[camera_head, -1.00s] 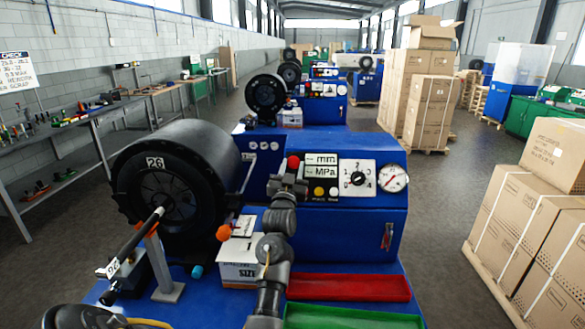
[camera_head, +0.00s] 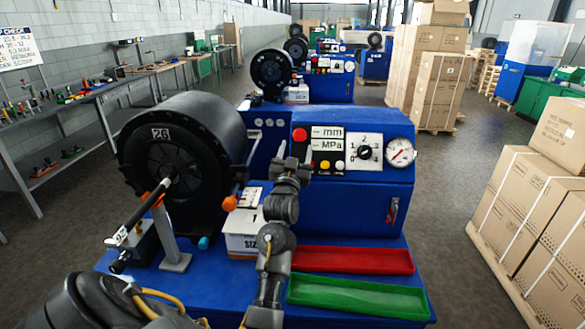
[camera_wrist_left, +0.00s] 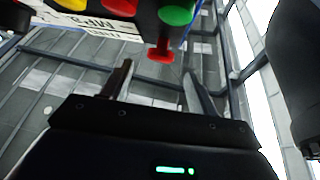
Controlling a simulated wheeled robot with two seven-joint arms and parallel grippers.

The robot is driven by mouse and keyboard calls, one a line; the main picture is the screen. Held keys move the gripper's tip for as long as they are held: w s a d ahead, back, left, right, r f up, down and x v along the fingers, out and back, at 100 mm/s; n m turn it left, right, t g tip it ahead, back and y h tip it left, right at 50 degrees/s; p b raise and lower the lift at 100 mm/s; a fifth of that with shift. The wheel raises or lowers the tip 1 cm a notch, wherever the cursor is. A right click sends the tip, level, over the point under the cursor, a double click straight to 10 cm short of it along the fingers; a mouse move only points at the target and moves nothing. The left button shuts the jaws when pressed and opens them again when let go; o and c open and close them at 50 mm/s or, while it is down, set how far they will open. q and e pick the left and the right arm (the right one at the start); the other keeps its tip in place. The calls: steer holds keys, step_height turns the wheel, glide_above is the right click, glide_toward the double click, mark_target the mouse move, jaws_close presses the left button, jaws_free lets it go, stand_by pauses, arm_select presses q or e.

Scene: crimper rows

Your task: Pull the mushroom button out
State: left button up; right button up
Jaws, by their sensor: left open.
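The red mushroom button (camera_head: 299,135) sits at the upper left of the control panel on the blue crimping machine (camera_head: 350,215). My left gripper (camera_head: 302,162) is just below the button in the head view, with its fingers small and partly merged with the panel behind. In the left wrist view my left gripper (camera_wrist_left: 157,82) is open and empty. There the red mushroom button (camera_wrist_left: 160,52) shows side-on beyond the fingertips, roughly between them in the picture. I see no finger touching it. My right gripper is not in view.
Green (camera_wrist_left: 178,10) and yellow (camera_wrist_left: 70,4) buttons sit close by in the wrist view. A selector knob (camera_head: 364,152) and a gauge (camera_head: 401,153) are right of the button. The black crimping head (camera_head: 185,150) stands left; red (camera_head: 352,260) and green (camera_head: 357,296) trays lie in front.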

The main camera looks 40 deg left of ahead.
arm_select(q)
steer(key=b+v, duration=0.1)
steer(key=v, duration=0.5)
steer(key=shift+s+b, duration=0.2)
steer(key=shift+b, duration=0.15)
steer(key=shift+d+f, duration=0.1)
